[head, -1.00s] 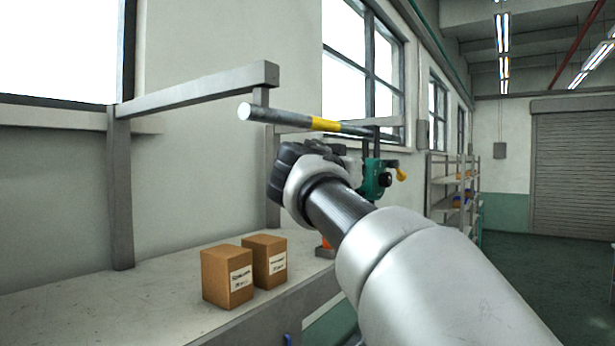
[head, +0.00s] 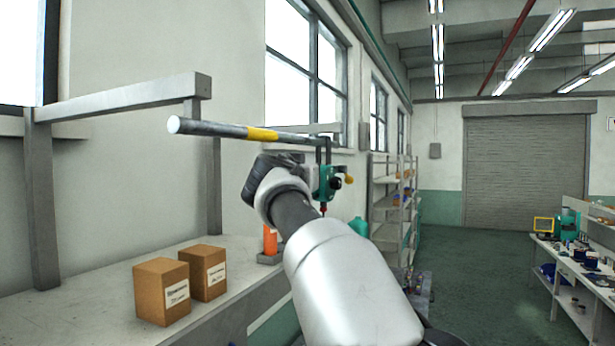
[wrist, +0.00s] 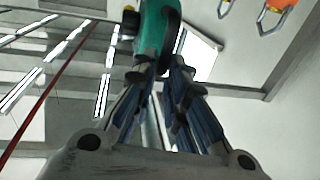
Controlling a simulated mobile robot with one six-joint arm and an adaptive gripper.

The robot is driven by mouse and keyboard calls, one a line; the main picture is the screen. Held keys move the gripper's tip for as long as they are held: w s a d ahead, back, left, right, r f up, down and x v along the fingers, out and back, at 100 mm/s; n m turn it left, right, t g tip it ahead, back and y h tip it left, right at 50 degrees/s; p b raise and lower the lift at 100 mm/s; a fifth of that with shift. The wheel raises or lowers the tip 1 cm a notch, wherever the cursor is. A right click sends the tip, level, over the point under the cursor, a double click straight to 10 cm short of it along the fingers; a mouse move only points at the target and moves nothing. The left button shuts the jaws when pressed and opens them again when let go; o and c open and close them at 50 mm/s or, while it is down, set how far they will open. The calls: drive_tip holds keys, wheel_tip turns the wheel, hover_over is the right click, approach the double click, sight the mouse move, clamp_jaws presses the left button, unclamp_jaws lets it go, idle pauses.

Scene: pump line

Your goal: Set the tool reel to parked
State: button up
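The green tool reel (head: 325,186) hangs by a dark bracket from a long grey bar (head: 215,129) with a yellow band. A yellow part (head: 348,180) sticks out at its right. My gripper (head: 277,162) is below the bar and left of the green body in the head view, and my arm hides much of the space between. In the wrist view, the green body (wrist: 152,38) lies at or just beyond the tips of my two fingers (wrist: 160,75). A gap shows between the fingers; contact with the green body cannot be made out.
Two cardboard boxes (head: 162,291) stand on the bench (head: 75,310) under a grey frame (head: 130,98). An orange object (head: 270,240) is behind them. Shelves (head: 385,205) and a cluttered table (head: 572,262) stand farther off. The green floor (head: 480,270) between is clear.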

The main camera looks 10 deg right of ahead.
drive_tip(key=o, duration=0.4)
drive_tip(key=shift+w+d+f, duration=0.1)
drive_tip(key=shift+w+f, duration=0.05)
drive_tip(key=shift+f, duration=0.05)
drive_tip(key=shift+c, duration=0.2)
drive_tip(key=v, duration=1.2)
drive_tip(key=shift+r, duration=0.1)
